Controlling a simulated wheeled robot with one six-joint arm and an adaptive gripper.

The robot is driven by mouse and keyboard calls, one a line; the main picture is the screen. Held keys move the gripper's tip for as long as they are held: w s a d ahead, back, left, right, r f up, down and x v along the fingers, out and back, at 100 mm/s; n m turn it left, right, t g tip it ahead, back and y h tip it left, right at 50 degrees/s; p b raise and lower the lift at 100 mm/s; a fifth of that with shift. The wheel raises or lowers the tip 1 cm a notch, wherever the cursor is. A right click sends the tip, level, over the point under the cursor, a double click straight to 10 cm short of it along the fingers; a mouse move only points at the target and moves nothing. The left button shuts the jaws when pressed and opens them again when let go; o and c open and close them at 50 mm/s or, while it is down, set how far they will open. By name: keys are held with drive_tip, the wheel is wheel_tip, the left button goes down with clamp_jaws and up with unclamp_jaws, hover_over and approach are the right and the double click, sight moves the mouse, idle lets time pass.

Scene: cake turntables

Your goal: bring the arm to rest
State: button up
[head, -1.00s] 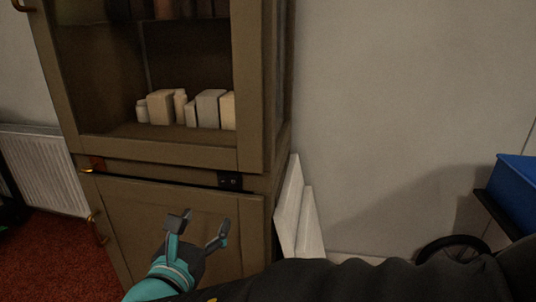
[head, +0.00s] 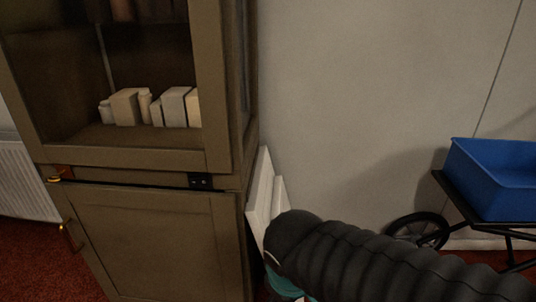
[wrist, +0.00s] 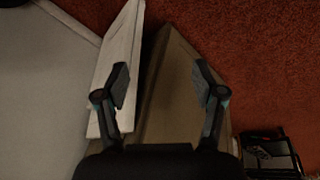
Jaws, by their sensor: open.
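My gripper (wrist: 161,88) shows in the wrist view with its two dark fingers spread apart and nothing between them. In that view it is over the brown cabinet (wrist: 176,75) and the white boards (wrist: 122,45) beside it. In the head view my gripper's fingers are hidden. My black-sleeved arm crosses the lower right there, with a bit of teal at its end, in front of the white boards (head: 265,195).
The brown cabinet (head: 150,235) stands at the left with pale boxes (head: 125,107) on its shelf. A blue bin (head: 495,185) on a black wheeled cart stands at the right. A radiator (head: 17,180) is at the far left. Bare wall lies between cabinet and cart.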

drive_tip(key=d+r+m+t+p, duration=0.2)
drive_tip(key=d+r+m, duration=0.6)
drive_tip(key=d, duration=0.4)
drive_tip(key=shift+p+v, duration=0.75)
drive_tip(key=shift+p, duration=0.1)
